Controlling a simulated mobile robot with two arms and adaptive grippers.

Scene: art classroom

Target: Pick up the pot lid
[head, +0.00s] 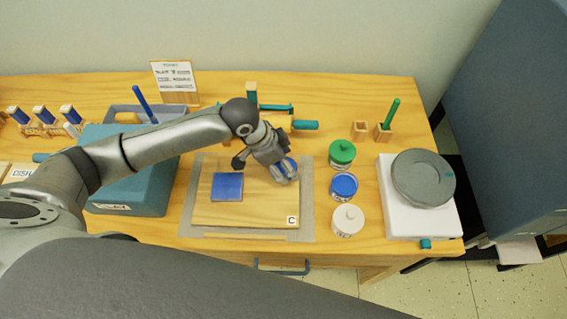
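Three small pots stand in a column right of the wooden board: one with a green knobbed lid (342,152), a blue pot (343,186) with no knob showing, and one with a white knobbed lid (348,219). A blue round piece (291,163), which looks like a pot lid, shows at my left gripper (285,174), over the board's right upper part. The fingers cover much of it. I cannot tell whether they are closed on it or only beside it. My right gripper is out of view.
The wooden board (255,215) bears a blue square (227,187). A white scale with a grey round plate (423,178) stands at right. A blue box (125,190) is at left, beneath my arm. Wooden holders (383,132) and a sign (174,76) stand behind.

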